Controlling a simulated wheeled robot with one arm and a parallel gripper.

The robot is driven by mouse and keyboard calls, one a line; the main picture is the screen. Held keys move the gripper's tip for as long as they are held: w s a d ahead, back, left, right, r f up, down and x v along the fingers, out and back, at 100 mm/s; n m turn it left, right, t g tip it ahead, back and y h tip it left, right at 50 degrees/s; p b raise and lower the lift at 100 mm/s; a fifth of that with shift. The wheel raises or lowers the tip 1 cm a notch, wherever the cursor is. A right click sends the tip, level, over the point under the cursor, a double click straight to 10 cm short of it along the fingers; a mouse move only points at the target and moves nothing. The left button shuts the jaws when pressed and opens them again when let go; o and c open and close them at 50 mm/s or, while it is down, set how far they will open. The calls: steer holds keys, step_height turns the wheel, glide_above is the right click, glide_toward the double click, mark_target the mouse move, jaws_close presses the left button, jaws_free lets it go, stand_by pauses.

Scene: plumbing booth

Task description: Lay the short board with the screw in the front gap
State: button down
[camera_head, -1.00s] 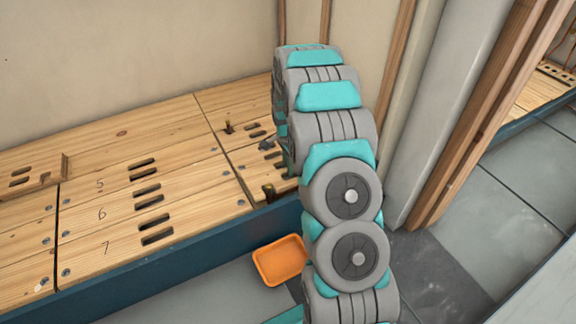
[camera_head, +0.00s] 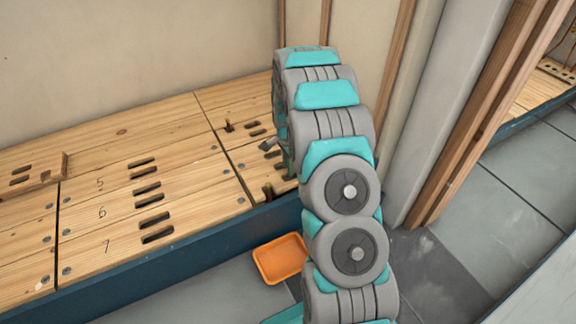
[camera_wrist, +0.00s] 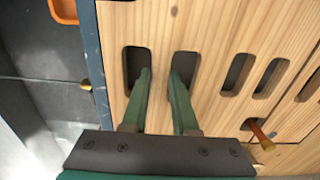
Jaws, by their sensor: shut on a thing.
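My gripper (camera_wrist: 161,80) has its two green fingers down in two neighbouring slots of a pale wooden short board (camera_wrist: 165,25) in the wrist view. It is shut on the strip of wood between those slots. In the head view the short board (camera_head: 250,158) is at the right end of the deck, by the front edge, partly hidden by my arm. I cannot tell which is the screw. The front gap cannot be made out.
Longer slotted boards marked 5, 6 and 7 (camera_head: 105,215) lie to the left. A loose slotted piece (camera_head: 40,172) lies on top at far left. The blue front beam (camera_head: 165,252) edges the deck. An orange tray (camera_head: 280,259) is on the floor. Wooden studs (camera_head: 480,120) stand right.

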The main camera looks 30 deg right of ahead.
steer(key=shift+f, duration=1.15)
stand_by(0.6)
steer(key=c, duration=0.6)
jaws_free()
steer(key=shift+r, duration=0.15)
